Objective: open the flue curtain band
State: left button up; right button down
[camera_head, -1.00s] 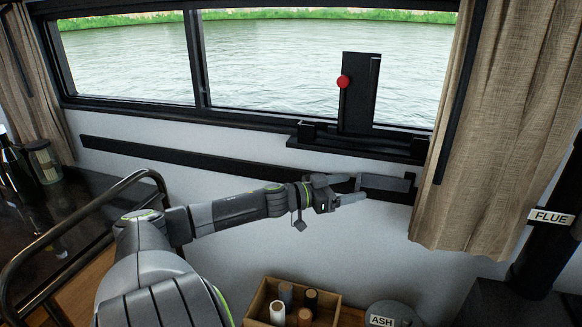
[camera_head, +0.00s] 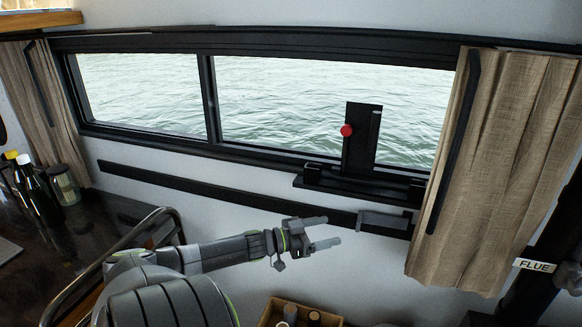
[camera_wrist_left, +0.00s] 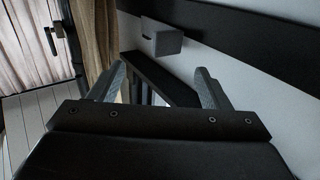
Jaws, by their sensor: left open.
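The flue-side curtain (camera_head: 500,180) hangs beige at the right of the window, left of the FLUE label (camera_head: 534,265). A long dark strip (camera_head: 455,140) runs down its front; I cannot tell whether this is the band. A grey block (camera_head: 383,222) sits at the right end of a dark wall rail, just left of the curtain. My left gripper (camera_head: 332,230) is open and empty, a little left of and below the block, apart from it. In the left wrist view the block (camera_wrist_left: 163,40) shows beyond and between the fingertips (camera_wrist_left: 161,72). My right gripper is not in view.
The dark rail (camera_head: 230,192) runs along the wall under the window. A ledge (camera_head: 355,185) carries a dark upright plate with a red knob (camera_head: 347,130). Bottles (camera_head: 35,190) stand at the left; a wooden box (camera_head: 275,312) is below. The wall around my gripper is clear.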

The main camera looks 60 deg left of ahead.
pick_arm(q)
jog(key=p+v, duration=0.4)
jog(key=v, duration=0.5)
dwell(0.4)
